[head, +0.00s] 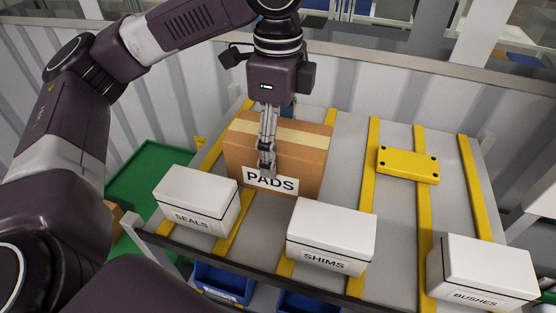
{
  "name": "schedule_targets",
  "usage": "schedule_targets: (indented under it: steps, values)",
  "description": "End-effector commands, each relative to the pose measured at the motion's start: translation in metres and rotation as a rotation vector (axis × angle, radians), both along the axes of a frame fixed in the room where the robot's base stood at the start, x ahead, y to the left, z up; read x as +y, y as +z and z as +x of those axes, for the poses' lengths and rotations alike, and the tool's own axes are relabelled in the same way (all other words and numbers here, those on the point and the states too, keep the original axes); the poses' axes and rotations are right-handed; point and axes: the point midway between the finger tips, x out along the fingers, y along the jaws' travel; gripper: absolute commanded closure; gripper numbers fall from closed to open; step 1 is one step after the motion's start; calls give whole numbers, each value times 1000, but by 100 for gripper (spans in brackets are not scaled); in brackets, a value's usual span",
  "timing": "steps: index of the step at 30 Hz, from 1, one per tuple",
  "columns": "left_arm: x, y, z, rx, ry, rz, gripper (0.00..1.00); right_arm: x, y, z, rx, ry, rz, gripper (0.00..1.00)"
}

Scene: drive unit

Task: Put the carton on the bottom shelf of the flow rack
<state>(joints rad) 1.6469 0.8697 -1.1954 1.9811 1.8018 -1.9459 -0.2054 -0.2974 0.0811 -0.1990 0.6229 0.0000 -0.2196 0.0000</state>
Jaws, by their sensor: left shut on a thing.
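The carton (302,158) is a brown cardboard box with a pale tape strip and a white PADS label. It is upright at the back left of the flow rack's top shelf (350,185); whether it touches the shelf I cannot tell. My left gripper (267,170) comes from above, with its fingers against the carton's near side just over the label. It is shut on the carton; the exact contact is partly hidden. The lower level shows only in part, under the front rail. My right gripper is not in view.
White boxes marked SEALS (197,196), SHIMS (331,233) and BUSHES (482,270) line the front of the top shelf. A yellow plate (408,165) lies at the back right. Blue bins (226,281) sit below. A green surface (150,178) is at left.

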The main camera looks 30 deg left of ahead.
Motion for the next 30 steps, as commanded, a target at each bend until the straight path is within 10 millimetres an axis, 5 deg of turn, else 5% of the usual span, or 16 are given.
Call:
schedule_targets:
  steps: [10, 22, 23, 27, 30]
  values:
    - [0, -40, 0, 0, -1, 0, 74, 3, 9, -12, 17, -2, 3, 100]
    - [0, -46, 0, -1, -1, -1, 74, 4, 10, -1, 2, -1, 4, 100]
    - [0, -47, 0, 0, -1, 0, 30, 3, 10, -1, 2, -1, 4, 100]
    - [0, -47, 0, 0, -1, 0, 14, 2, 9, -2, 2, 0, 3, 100]
    - [0, -47, 0, 0, -1, 0, 14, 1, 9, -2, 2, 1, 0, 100]
